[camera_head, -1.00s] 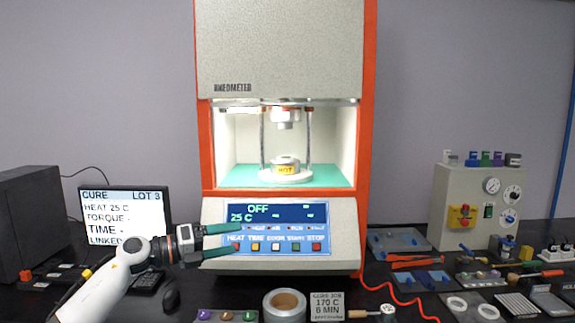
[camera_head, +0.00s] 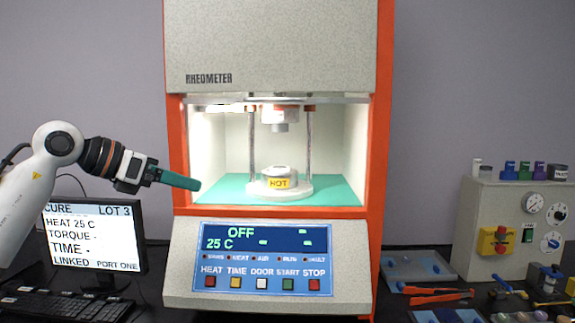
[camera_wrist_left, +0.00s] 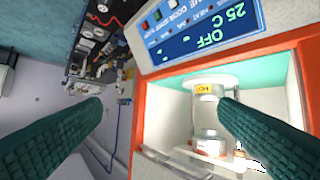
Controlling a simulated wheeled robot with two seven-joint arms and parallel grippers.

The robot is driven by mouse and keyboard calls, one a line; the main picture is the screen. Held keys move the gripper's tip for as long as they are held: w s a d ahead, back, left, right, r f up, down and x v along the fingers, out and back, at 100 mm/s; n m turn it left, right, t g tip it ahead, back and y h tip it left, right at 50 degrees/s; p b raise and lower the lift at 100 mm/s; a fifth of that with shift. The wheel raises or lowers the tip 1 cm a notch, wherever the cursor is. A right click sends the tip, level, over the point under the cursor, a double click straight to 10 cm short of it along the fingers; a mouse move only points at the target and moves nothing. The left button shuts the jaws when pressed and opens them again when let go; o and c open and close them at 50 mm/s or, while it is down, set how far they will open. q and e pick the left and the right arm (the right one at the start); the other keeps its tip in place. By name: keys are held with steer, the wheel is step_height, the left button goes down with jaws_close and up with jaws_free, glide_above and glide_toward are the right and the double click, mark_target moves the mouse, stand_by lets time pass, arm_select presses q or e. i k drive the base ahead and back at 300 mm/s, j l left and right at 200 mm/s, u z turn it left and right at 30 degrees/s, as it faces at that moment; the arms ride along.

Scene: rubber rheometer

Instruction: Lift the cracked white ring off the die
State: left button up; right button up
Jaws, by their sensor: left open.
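The lower die (camera_head: 284,172) is a short grey cylinder with a yellow HOT label, on a white round base (camera_head: 303,190) inside the open chamber. I cannot make out a separate cracked ring on it. The die also shows upside down in the left wrist view (camera_wrist_left: 205,98), partly beside one finger. My left gripper (camera_head: 197,186) is at the left front edge of the chamber, left of the die and apart from it. Its two green fingers are spread and empty in the left wrist view (camera_wrist_left: 160,103). My right gripper is out of view.
The upper die (camera_head: 279,119) hangs above between two rods (camera_head: 309,150). The orange frame (camera_head: 180,165) borders the chamber opening. The control panel (camera_head: 270,265) reads OFF and 25 C. A monitor (camera_head: 95,235) stands left, below my arm. A grey box (camera_head: 515,230) and tools stand right.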

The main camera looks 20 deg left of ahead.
mark_target(272, 170)
steer(key=i, duration=1.15)
